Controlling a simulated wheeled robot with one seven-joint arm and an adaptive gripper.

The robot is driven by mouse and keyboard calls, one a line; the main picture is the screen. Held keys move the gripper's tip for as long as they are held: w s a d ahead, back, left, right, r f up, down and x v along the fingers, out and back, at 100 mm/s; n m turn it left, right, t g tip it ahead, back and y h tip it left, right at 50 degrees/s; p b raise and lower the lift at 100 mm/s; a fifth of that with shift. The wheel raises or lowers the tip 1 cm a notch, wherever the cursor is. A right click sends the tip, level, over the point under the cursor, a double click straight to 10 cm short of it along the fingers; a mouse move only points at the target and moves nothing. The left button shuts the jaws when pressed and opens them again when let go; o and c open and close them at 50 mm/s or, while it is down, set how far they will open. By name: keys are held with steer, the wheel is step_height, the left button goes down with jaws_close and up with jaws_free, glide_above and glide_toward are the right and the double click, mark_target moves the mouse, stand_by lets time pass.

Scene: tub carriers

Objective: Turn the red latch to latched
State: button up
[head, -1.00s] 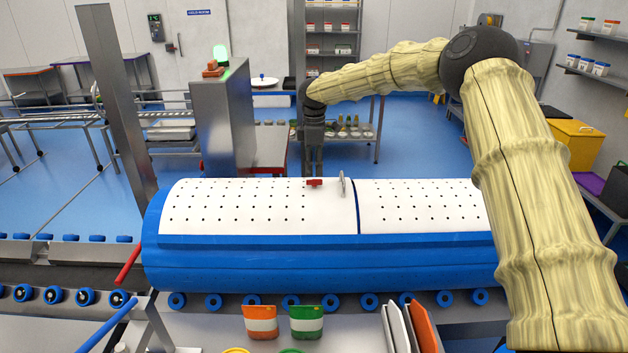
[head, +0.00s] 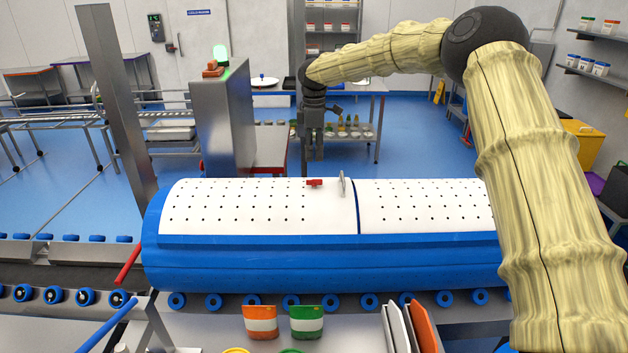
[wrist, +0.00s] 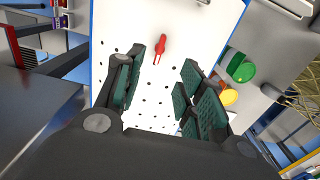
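The red latch (head: 314,183) is a small lever on top of the white perforated lid (head: 250,205) of the blue tub (head: 330,262). In the wrist view the red latch (wrist: 161,48) lies beyond the fingertips, in line with the gap between them. My gripper (head: 312,166) points down just behind and above the lid, near the latch. In the wrist view my gripper (wrist: 164,85) is open, its green-padded fingers wide apart with nothing between them. No contact with the latch shows.
A metal handle (head: 342,183) stands up on the lid just right of the latch. A steel cabinet (head: 226,115) with a green lamp and a grey post (head: 118,110) stand to the left. Orange and green pouches (head: 283,322) are at the front.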

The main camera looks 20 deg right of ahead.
steer(key=shift+r, duration=0.85)
steer(key=shift+r, duration=0.1)
step_height(320, 180, up, 12)
stand_by(0.6)
steer(key=shift+o, duration=0.2)
